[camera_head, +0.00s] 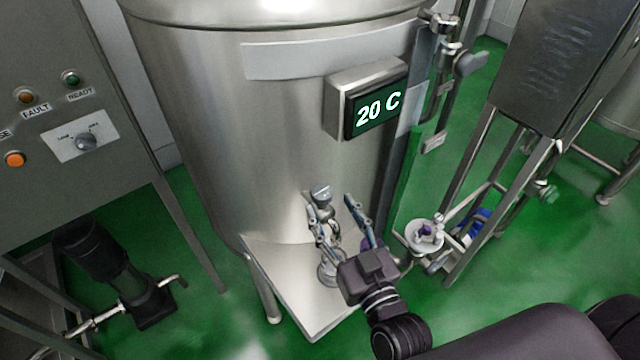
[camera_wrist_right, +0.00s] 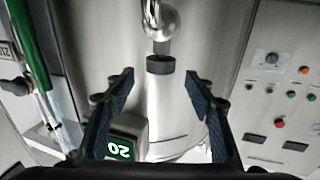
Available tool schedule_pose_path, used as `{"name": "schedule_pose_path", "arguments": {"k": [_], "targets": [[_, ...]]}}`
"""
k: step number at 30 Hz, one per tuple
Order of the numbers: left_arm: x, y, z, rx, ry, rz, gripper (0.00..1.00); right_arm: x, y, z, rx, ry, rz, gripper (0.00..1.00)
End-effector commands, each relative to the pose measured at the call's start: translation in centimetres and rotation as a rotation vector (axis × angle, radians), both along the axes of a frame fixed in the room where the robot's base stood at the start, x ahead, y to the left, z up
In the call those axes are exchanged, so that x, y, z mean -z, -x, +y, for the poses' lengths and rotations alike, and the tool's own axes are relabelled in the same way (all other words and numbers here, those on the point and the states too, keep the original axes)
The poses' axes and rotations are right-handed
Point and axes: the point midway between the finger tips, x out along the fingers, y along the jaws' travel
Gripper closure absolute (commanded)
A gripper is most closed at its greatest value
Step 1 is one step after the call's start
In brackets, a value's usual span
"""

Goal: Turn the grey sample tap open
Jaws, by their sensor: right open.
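The grey sample tap (camera_head: 322,194) sticks out from the front of the steel tank (camera_head: 255,130), above a small metal shelf. My right gripper (camera_head: 330,200) is open, with its two fingers pointing at the tank and the tap in line between the tips. In the right wrist view the tap shows as a shiny rounded body (camera_wrist_right: 158,20) with a dark grey end piece (camera_wrist_right: 160,64). This end piece lies between and slightly beyond the open fingertips (camera_wrist_right: 160,76), with a gap on both sides. I see no contact. My left gripper is not in view.
The metal shelf (camera_head: 275,275) holds a small clear vessel (camera_head: 328,272), partly hidden by my gripper. A control panel (camera_head: 60,110) stands at the left. Green floor (camera_head: 195,225) is open beside the tank.

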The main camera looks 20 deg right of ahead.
Motion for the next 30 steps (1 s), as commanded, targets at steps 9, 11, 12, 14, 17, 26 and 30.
{"name": "schedule_pose_path", "arguments": {"k": [9,11,12,14,17,26,30], "targets": [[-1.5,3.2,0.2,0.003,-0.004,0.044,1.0,-0.3,-4.4,0.4,0.0,-0.001,-0.001,0.5],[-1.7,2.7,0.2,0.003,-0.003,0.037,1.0,-0.2,-4.9,0.4,0.0,-0.001,-0.001,0.5],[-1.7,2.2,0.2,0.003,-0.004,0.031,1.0,-0.2,-5.2,0.5,0.0,-0.001,0.0,0.5],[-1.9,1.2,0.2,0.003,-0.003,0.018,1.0,-0.2,-5.5,0.5,0.0,-0.001,-0.001,0.5],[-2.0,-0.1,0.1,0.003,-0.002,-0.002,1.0,-0.1,-5.7,0.5,0.0,-0.001,0.001,0.5],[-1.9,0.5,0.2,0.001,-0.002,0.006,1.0,0.0,-5.7,0.5,0.0,-0.001,0.001,0.57],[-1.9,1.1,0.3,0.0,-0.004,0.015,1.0,0.0,-5.7,0.5,0.0,-0.001,0.001,0.72]]}}
